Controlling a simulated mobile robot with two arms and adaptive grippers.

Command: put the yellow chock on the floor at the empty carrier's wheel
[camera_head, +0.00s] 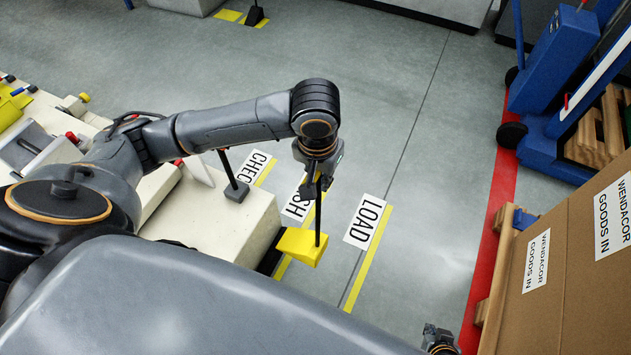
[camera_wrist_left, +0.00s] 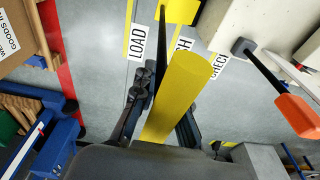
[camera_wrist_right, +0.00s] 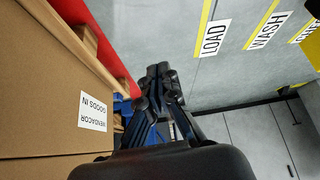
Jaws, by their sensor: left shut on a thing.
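The yellow chock (camera_head: 302,247) is at the lower end of a dark upright rod, beside the right end of a cream carrier body (camera_head: 235,235). My left gripper (camera_head: 319,172) is above it, shut on the rod's yellow handle (camera_wrist_left: 182,92). The chock also shows at the top of the left wrist view (camera_wrist_left: 178,10). I cannot tell whether it touches the floor, and no wheel is clearly visible. My right gripper (camera_wrist_right: 160,75) has its fingers together and is empty, beside the cardboard boxes. It shows at the bottom edge of the head view (camera_head: 440,342).
Floor labels include LOAD (camera_head: 367,222). Cardboard boxes (camera_head: 575,290) and a blue pallet truck (camera_head: 560,80) stand right. The middle floor is clear.

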